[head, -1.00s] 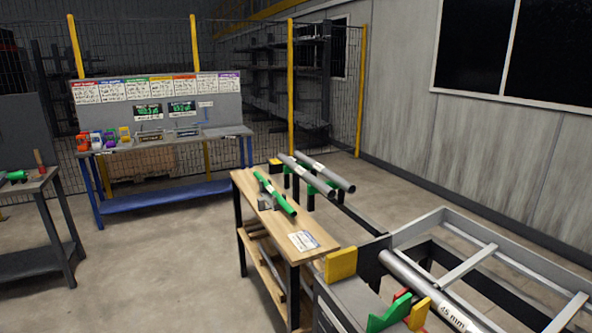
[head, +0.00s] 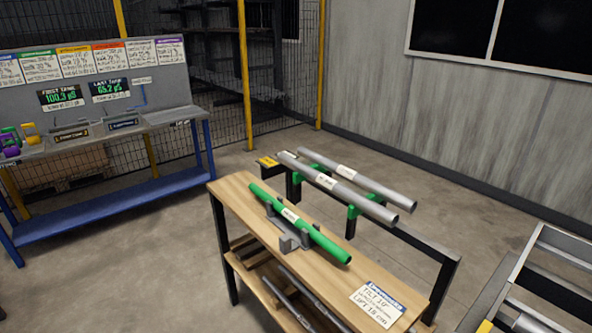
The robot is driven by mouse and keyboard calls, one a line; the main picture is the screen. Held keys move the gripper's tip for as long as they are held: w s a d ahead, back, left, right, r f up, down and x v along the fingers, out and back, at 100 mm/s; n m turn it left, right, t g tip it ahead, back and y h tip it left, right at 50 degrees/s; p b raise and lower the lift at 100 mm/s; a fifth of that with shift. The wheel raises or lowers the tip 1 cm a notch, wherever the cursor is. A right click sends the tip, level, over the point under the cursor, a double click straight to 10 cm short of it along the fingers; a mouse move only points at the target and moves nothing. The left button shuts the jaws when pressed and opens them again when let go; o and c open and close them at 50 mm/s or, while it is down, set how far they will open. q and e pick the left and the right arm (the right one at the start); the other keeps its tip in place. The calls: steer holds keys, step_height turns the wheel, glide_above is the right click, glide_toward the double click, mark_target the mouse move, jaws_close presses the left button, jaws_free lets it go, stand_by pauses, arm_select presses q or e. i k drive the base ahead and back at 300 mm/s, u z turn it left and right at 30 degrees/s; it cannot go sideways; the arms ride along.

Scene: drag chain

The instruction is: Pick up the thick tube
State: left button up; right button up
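Two grey tubes with white labels lie side by side on a black rack with green supports, the nearer tube (head: 335,187) and the farther tube (head: 365,184). A green tube (head: 315,237) with a white label rests tilted in grey holders on the wooden workbench (head: 235,195). The label text on these tubes is too small to read, and I cannot tell which is the thick tube. Neither of my grippers is in view.
A sign (head: 378,303) reading "TILT 10°" and "LIFT 15 cm" lies on the bench's near end. More tubes (head: 310,305) lie on its lower shelf. A grey metal frame (head: 540,275) stands at the right. A blue-legged table (head: 110,210) stands at the left. Open floor lies between the tables.

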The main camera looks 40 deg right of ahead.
mark_target(386, 216)
steer(key=u, duration=0.05)
steer(key=i, duration=0.4)
steer(key=z, duration=3)
